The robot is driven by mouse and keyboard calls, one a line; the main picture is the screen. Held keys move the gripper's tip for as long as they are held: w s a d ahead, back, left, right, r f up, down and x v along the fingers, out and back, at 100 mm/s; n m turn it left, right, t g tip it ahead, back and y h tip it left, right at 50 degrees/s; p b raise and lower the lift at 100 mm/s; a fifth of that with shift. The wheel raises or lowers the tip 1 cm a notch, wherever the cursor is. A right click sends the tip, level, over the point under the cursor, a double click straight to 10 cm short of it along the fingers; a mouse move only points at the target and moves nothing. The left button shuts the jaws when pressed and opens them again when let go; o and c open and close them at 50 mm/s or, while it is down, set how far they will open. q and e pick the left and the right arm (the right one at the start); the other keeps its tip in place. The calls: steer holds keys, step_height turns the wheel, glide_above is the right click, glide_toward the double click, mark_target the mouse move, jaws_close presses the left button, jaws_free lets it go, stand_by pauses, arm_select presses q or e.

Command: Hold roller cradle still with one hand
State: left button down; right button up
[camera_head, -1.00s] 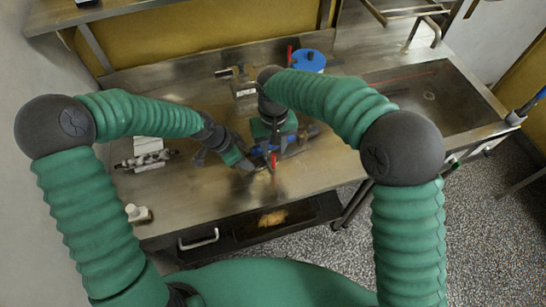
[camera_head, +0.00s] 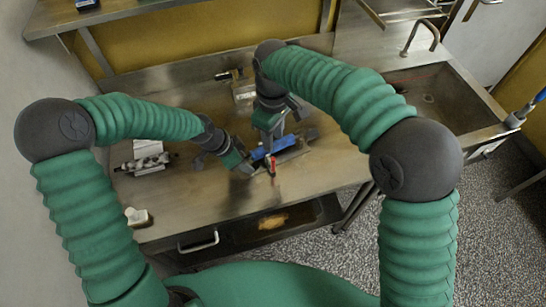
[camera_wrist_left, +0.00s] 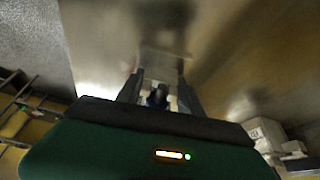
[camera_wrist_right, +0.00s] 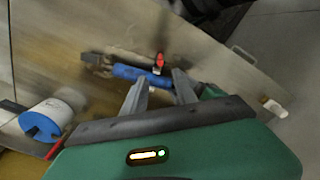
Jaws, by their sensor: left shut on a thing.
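The blue roller (camera_head: 272,148) lies across a grey metal cradle (camera_head: 292,155) on the steel bench. A red piece stands at its near side. My left gripper (camera_head: 247,166) reaches the cradle's left end and is shut on it, as far as I can tell; in the left wrist view (camera_wrist_left: 160,92) a dark part sits between its fingers. My right gripper (camera_head: 268,138) is above the roller.
A metal shaft on a pale block (camera_head: 146,162) lies at the bench's left. A small white item (camera_head: 137,216) stands at the front left edge. A blue-lidded container (camera_wrist_right: 45,122) shows in the right wrist view. A sink (camera_head: 435,95) is at right.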

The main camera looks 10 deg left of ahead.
mark_target(272, 160)
steer(key=shift+f+n, duration=0.1)
steer(key=shift+n, duration=0.2)
step_height(272, 160, down, 12)
steer(key=shift+r, duration=0.15)
steer(key=shift+c, duration=0.3)
jaws_close()
steer(key=shift+a+r, duration=0.1)
stand_by(0.9)
